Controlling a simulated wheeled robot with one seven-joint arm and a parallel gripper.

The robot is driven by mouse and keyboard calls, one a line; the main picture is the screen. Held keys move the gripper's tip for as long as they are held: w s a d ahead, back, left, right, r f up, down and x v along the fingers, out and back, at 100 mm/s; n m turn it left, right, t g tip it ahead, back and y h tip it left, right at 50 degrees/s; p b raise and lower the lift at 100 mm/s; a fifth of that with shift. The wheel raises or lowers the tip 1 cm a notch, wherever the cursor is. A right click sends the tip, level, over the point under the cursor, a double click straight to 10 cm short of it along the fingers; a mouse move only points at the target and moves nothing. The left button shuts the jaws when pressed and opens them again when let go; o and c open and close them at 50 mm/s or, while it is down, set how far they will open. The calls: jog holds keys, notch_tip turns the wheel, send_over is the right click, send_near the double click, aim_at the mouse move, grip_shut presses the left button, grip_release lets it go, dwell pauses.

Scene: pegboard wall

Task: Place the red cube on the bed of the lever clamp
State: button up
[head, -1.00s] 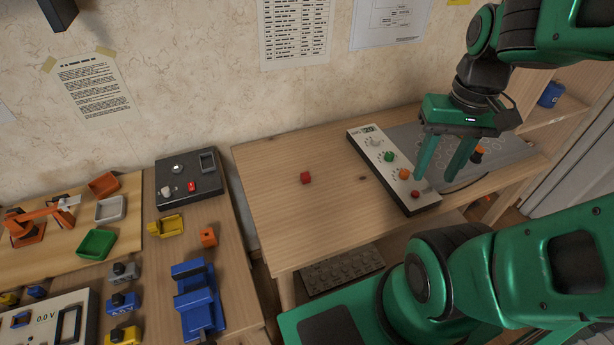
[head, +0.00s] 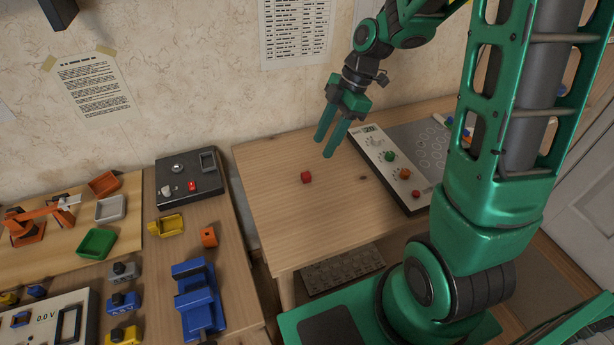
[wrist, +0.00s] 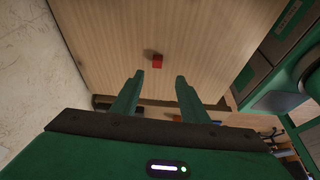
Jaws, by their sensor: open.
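The red cube (head: 307,177) sits on the bare left part of the wooden table. In the wrist view the red cube (wrist: 157,61) shows beyond the fingertips, roughly in line with the gap between them. My gripper (head: 325,146) is open and empty, above the table, up and to the right of the cube in the head view. Its two fingers (wrist: 159,78) are apart, with nothing between them. An orange device with a long arm, which looks like the lever clamp (head: 40,222), stands at the far left on a wooden board. Its bed is too small to make out.
A control panel (head: 391,172) with knobs lies right of the cube. A gap separates the two tables.

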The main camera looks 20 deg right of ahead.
aim_at(306, 174)
jog(key=shift+n, duration=0.3)
jog(key=x, duration=1.1)
jog(key=shift+w+a, duration=0.2)
jog(key=shift+w, duration=0.15)
grip_shut()
